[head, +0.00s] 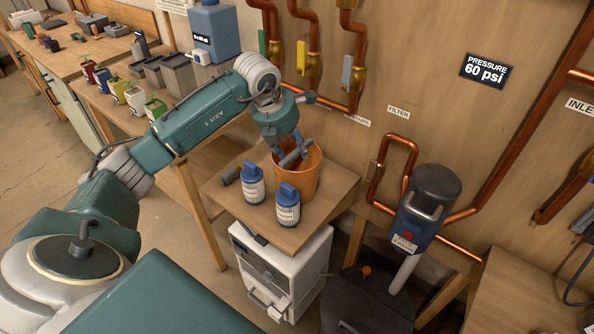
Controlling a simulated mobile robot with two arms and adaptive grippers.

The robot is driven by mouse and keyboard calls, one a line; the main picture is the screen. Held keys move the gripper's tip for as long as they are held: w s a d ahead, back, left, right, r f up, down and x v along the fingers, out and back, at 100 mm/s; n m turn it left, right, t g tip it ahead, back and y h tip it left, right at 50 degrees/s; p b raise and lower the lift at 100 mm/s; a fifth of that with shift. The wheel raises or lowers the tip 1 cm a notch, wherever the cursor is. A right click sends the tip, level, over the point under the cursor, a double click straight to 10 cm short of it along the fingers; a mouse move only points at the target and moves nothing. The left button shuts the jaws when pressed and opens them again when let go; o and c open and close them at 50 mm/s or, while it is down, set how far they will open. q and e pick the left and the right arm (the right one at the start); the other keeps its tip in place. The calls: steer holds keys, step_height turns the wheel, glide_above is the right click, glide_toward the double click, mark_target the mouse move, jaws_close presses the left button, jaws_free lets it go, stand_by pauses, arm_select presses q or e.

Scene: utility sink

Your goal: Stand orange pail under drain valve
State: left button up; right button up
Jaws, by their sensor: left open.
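The orange pail (310,180) stands upright on a small wooden stand (325,215) against the panel. My left gripper (294,155) is open, pointing down at the pail's rim. Its fingers overlap the pail's mouth and hide part of the rim; I cannot tell whether they touch it. I cannot read which one is the drain valve. My right gripper is not in view.
Two blue-capped bottles (253,186) (288,208) stand close in front of the pail, with a dark cylinder (230,177) at the stand's left edge. A blue and black filter unit (420,215) is to the right. A blue container (214,32) and grey bins (178,75) crowd the left bench.

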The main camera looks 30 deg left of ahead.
mark_target(295, 150)
arm_select(q)
steer(key=p+x, duration=0.1)
steer(key=x, duration=0.2)
steer(key=shift+f, duration=0.15)
steer(key=shift+w+f, duration=0.1)
steer(key=shift+f, duration=0.05)
jaws_close()
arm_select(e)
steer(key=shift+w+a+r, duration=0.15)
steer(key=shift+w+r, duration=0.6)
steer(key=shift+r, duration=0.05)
